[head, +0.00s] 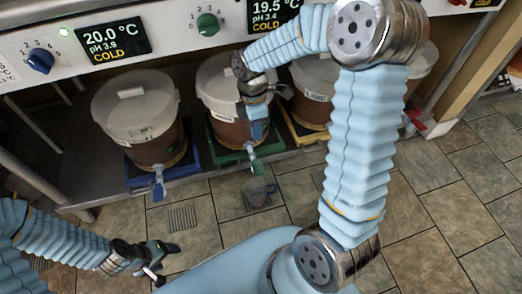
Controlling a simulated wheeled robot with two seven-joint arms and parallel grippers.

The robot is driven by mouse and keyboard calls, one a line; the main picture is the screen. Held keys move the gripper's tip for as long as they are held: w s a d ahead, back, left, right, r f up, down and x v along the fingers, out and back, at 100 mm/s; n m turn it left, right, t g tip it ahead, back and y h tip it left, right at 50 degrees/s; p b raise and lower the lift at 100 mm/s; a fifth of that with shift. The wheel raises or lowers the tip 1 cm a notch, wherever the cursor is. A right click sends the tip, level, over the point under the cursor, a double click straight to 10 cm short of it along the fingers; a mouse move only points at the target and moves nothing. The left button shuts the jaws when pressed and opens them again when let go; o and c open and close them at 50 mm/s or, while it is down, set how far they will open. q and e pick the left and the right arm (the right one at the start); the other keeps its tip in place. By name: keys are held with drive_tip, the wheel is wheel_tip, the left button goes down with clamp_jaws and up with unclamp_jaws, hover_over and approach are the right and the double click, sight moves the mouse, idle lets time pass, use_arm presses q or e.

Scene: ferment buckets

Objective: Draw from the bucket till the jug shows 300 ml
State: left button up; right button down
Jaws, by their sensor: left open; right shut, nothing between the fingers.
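My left gripper (168,264) is open and empty above the floor at lower left, away from the jug.
A left bucket (135,100) with a blue tap (158,188) stands on a blue tray. A bucket labelled LIME (316,96) stands right of the middle one, partly behind my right arm. A panel (160,38) with knobs and displays runs above. Tiled floor is clear at right.

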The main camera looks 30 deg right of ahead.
sight(260, 172)
drive_tip(key=shift+f, duration=0.1)
drive_tip(key=s+f, duration=0.1)
drive_tip(key=f, duration=0.3)
drive_tip(key=f+b, duration=0.1)
drive_tip(key=f, duration=0.4)
drive_tip(key=s+f+b, duration=0.1)
drive_tip(key=f, duration=0.3)
drive_tip(key=shift+s+a+f, duration=0.3)
drive_tip(key=shift+a+f, duration=0.05)
drive_tip(key=shift+a, duration=0.05)
drive_tip(key=s+f+t+b, duration=0.1)
drive_tip(key=f+b, duration=0.1)
drive_tip(key=b, duration=0.1)
drive_tip(key=shift+s+a, duration=0.1)
drive_tip(key=shift+r, duration=0.3)
idle(5.5)
